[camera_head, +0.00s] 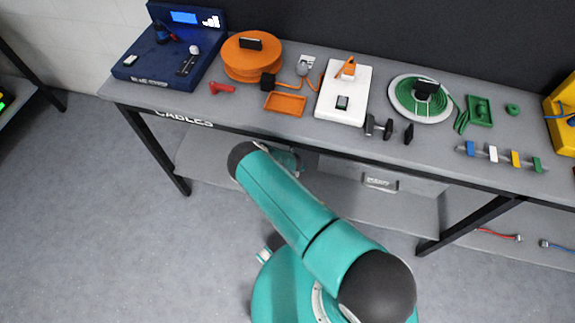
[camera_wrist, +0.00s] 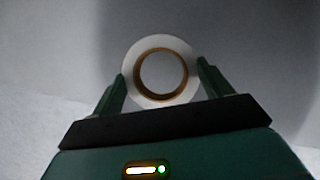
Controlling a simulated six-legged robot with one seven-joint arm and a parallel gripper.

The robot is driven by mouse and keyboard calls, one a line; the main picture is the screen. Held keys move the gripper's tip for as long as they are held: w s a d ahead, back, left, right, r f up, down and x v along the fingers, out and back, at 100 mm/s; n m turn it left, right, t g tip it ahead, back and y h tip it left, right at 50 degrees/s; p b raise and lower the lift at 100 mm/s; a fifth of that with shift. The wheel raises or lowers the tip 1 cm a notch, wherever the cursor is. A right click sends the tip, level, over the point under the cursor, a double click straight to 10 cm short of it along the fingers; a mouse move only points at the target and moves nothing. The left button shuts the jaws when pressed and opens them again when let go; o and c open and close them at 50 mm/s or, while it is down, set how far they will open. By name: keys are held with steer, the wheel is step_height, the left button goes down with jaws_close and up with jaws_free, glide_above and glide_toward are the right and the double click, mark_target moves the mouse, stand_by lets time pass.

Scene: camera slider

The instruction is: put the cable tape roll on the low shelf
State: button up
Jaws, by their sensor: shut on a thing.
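The cable tape roll (camera_wrist: 160,42) is a white ring with a brown core. In the wrist view it sits between the two green fingers of my gripper (camera_wrist: 161,72), which are shut on its outer sides. Its open centre faces the camera. In the head view the roll cannot be made out. The low shelf (camera_head: 408,208) is the grey board under the workbench. My arm reaches to the bench's front edge, and a teal part of it shows under the bench top; the gripper itself is hidden there. The wrist view shows plain grey surfaces behind the roll, with a darker area at right.
The grey workbench (camera_head: 243,118) is crowded with an orange spool (camera_head: 252,65), a white board (camera_head: 333,108) and a green cable reel (camera_head: 400,110). Dark legs (camera_head: 468,222) stand at its front. A labelled plate (camera_head: 380,183) and a red cable (camera_head: 497,234) show below.

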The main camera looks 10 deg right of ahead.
steer(key=shift+w+f, duration=0.15)
steer(key=shift+f, duration=0.35)
steer(key=f, duration=0.4)
steer(key=shift+s+f, duration=0.15)
steer(key=shift+s, duration=0.1)
steer(key=shift+f, duration=0.55)
steer(key=shift+w+f, duration=0.1)
steer(key=shift+f, duration=0.25)
steer(key=o, duration=1)
steer(key=shift+o, duration=0.2)
steer(key=shift+r, duration=1.5)
